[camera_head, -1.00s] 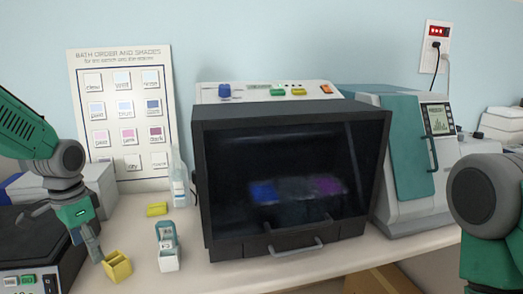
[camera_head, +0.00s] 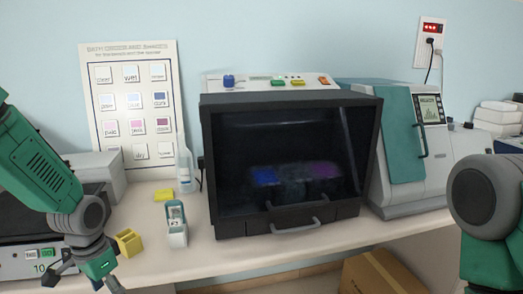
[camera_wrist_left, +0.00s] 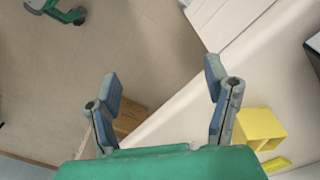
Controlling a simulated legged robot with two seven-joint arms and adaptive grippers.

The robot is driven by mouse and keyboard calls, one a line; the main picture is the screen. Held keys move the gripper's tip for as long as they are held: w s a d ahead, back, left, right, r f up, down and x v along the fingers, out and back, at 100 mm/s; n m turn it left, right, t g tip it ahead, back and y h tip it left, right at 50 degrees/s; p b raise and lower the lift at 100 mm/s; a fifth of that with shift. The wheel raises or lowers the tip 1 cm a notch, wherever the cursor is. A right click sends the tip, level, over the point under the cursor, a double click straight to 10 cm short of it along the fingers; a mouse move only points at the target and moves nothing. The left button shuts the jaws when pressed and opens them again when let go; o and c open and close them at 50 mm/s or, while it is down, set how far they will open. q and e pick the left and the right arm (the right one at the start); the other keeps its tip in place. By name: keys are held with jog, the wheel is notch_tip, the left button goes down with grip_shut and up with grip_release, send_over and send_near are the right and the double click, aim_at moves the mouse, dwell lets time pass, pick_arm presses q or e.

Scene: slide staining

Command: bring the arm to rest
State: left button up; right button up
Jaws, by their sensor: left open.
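My left arm (camera_head: 45,175) comes in from the left in the head view, and its gripper (camera_head: 88,284) hangs low at the counter's front left. In the left wrist view the gripper (camera_wrist_left: 162,88) is open, with its two fingers wide apart and nothing between them. The floor shows beyond the fingertips. My right arm (camera_head: 488,196) shows at the right edge of the head view; its gripper is out of frame.
A yellow open box (camera_head: 129,243) stands just right of the left gripper; it also shows in the wrist view (camera_wrist_left: 260,128). Near it are a white-and-green holder (camera_head: 176,224), a yellow block (camera_head: 164,195) and a bottle (camera_head: 185,165). A dark-fronted stainer (camera_head: 290,160) fills the middle.

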pick_arm(q)
jog(key=s+d+f+n+b, duration=0.1)
jog(key=s+d+f+b, duration=0.15)
jog(key=s+f, duration=0.45)
jog(key=s+d+f+n+b, duration=0.1)
jog(key=s+d+f, duration=0.3)
jog(key=f, duration=0.6)
jog(key=s+d+f+n+b, duration=0.1)
jog(key=s+f, duration=0.2)
jog(key=s, duration=0.4)
jog(key=s+d+f+n+b, duration=0.1)
jog(key=s+f+b, duration=0.1)
jog(key=s, duration=0.6)
jog(key=shift+f, duration=0.85)
